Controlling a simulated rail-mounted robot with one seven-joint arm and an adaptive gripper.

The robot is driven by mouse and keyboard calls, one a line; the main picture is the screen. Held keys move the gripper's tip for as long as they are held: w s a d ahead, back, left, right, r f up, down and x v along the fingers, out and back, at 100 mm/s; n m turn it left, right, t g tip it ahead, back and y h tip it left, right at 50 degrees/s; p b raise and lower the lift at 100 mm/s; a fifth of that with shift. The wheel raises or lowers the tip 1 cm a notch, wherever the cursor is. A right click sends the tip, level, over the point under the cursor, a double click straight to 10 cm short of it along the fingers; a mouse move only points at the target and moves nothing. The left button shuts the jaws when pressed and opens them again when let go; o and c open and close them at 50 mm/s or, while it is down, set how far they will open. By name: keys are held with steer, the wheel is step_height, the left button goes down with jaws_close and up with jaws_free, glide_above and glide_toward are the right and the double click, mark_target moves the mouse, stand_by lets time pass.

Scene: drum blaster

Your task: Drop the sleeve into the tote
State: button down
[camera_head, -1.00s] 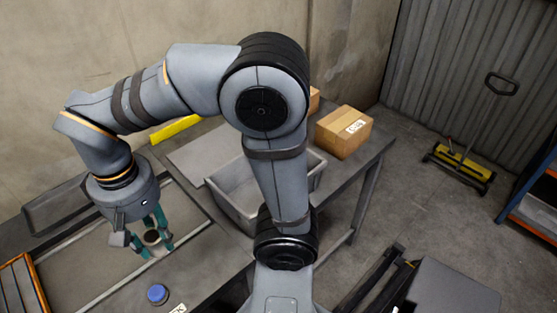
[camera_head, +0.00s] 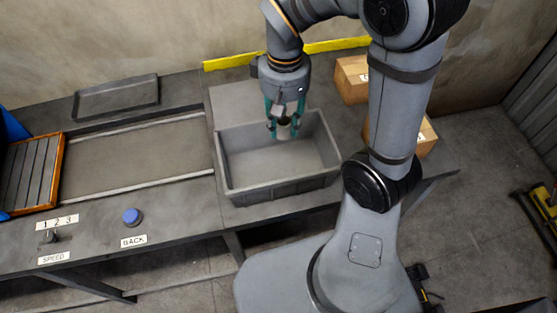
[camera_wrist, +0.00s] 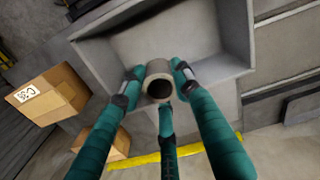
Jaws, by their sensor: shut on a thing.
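The sleeve (camera_wrist: 158,72) is a short grey-beige hollow cylinder with a dark bore, seen end-on in the wrist view. My gripper (camera_head: 284,129) has teal fingers and is shut on the sleeve, with fingertips around its sides. In the head view the sleeve is small and partly hidden between the fingers. The tote (camera_head: 280,190) is a grey open-topped bin on the table. My gripper holds the sleeve over the tote's far part, near its back wall. The tote also shows in the wrist view (camera_wrist: 232,30), and its visible floor is bare.
Cardboard boxes (camera_head: 351,82) stand right of the tote, partly behind my arm. A yellow bar (camera_head: 225,62) runs along the wall. Left of the tote are a conveyor bed (camera_head: 140,155), a blue button (camera_head: 132,216) and a dark tray (camera_head: 116,96).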

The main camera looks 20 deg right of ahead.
steer(key=shift+w+a+f+b, duration=0.1)
steer(key=shift+a+f+b, duration=0.05)
steer(key=shift+f+b, duration=0.4)
step_height(320, 180, down, 5)
steer(key=b, duration=0.4)
steer(key=c, duration=1.2)
jaws_free()
step_height(320, 180, up, 12)
steer(key=shift+r, duration=0.1)
